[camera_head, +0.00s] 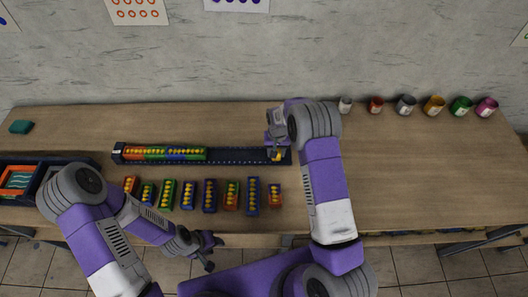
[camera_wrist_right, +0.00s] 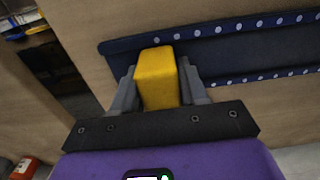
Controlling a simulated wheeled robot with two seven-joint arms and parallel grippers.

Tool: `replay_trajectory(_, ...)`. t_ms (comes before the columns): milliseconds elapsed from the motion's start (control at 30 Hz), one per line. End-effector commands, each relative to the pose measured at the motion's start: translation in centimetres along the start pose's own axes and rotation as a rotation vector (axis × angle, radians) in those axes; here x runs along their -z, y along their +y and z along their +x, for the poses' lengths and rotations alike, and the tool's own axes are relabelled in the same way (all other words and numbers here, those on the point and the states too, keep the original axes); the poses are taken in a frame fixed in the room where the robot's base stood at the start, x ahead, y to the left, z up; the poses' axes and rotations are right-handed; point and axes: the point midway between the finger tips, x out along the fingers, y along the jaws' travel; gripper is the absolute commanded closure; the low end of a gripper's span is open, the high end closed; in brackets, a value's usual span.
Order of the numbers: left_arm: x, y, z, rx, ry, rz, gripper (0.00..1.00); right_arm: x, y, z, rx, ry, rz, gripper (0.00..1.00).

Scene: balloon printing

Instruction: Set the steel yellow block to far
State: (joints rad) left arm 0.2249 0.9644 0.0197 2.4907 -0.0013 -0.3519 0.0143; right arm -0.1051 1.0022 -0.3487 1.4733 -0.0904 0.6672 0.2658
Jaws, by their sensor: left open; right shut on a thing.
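My right gripper (camera_head: 276,149) is shut on a yellow block (camera_head: 277,156) at the right end of the long dark blue rail (camera_head: 236,156). In the right wrist view the yellow block (camera_wrist_right: 157,78) is upright between the two grey fingers, in front of the rail's end (camera_wrist_right: 222,42). I cannot tell whether the block touches the rail's floor. The rail's left part holds a row of coloured pieces with yellow beads (camera_head: 165,153). My left gripper (camera_head: 213,254) is open and empty, low in front of the table's edge.
Several coloured blocks with yellow beads (camera_head: 209,195) stand in a row in front of the rail. A compartment tray (camera_head: 48,182) is at the left. Several paint cans (camera_head: 405,104) line the back right. The right half of the wooden table (camera_head: 420,170) is mostly clear.

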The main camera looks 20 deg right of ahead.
Motion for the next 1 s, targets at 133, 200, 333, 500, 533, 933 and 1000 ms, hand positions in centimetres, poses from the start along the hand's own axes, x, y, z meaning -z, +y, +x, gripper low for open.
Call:
replay_trajectory(133,0.0,-0.1,0.4,0.000,0.000,0.000,0.57,0.0,2.5,0.1,-0.002,0.001,0.004,1.00)
replay_trajectory(200,0.0,-0.1,0.4,0.000,0.000,0.000,0.57,0.0,3.0,0.0,-0.002,0.002,0.003,1.00)
replay_trajectory(333,0.0,-0.1,0.4,0.000,0.000,0.000,0.57,0.0,3.1,0.0,-0.004,0.002,0.002,1.00)
replay_trajectory(500,0.0,-0.1,0.4,0.000,0.000,0.000,0.57,0.1,3.2,0.0,-0.006,0.002,0.003,0.56)
replay_trajectory(533,0.0,-0.1,0.4,0.000,0.000,0.000,0.57,0.1,3.2,0.0,-0.006,0.002,0.003,0.51)
replay_trajectory(933,0.0,-0.1,0.4,0.000,0.000,0.000,0.57,0.0,2.9,-0.2,-0.002,0.002,0.001,0.36)
replay_trajectory(1000,0.0,-0.1,0.4,0.000,0.000,0.000,0.57,0.1,2.9,-0.8,-0.001,0.003,0.001,0.36)
